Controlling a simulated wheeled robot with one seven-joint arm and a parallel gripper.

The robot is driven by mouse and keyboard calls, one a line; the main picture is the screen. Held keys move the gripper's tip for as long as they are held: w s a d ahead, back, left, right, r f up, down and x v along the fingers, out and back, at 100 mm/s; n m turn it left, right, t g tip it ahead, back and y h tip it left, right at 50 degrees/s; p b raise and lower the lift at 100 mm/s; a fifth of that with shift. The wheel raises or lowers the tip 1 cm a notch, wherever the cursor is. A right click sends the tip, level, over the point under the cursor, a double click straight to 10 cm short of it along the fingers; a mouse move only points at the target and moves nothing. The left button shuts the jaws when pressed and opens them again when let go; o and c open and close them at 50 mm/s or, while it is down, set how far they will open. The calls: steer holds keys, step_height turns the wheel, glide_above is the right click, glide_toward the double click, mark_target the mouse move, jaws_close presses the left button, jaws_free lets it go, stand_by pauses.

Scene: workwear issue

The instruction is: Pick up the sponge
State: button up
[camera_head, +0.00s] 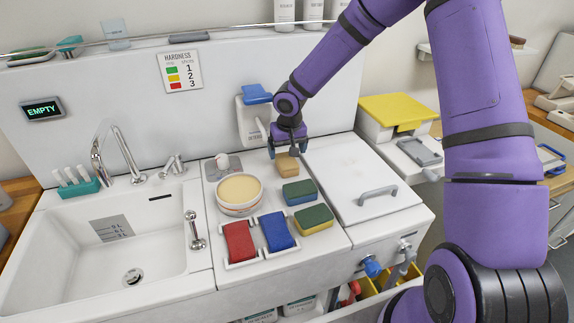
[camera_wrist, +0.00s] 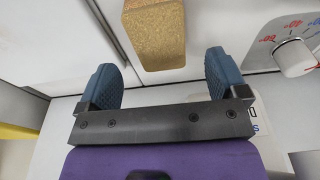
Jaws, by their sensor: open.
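A tan speckled block (camera_head: 287,166), which looks like a sponge, lies on the white counter near its back edge. In the wrist view the block (camera_wrist: 154,34) shows at the top middle, ahead of my fingers, with its far part cut off by the frame. My gripper (camera_head: 289,151) is open just above and behind the block in the head view. In the wrist view my gripper (camera_wrist: 161,66) has its two blue fingers spread wide, with nothing between them; the block appears apart from both.
A round tub (camera_head: 239,208) with a pale yellow top stands left of the pads. Red (camera_head: 239,241) and blue (camera_head: 276,231) cloths lie in front. A sink (camera_head: 60,255) is at left, a white lid with a handle (camera_head: 378,194) at right. A dial (camera_wrist: 295,57) shows in the wrist view.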

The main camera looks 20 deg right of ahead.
mark_target(287, 160)
steer(key=shift+w+f, duration=0.2)
steer(key=shift+f, duration=1.15)
steer(key=shift+w+f, duration=0.15)
steer(key=shift+f, duration=1.15)
steer(key=shift+f, duration=0.25)
steer(key=c, duration=1.1)
steer(key=shift+o, duration=0.2)
steer(key=shift+r, duration=0.2)
steer(key=r, duration=0.3)
steer(key=s+r, duration=0.1)
steer(key=r, duration=0.3)
steer(key=shift+s+r, duration=0.15)
steer(key=shift+s, duration=0.05)
steer(key=s, duration=1.8)
steer(key=shift+s, duration=0.35)
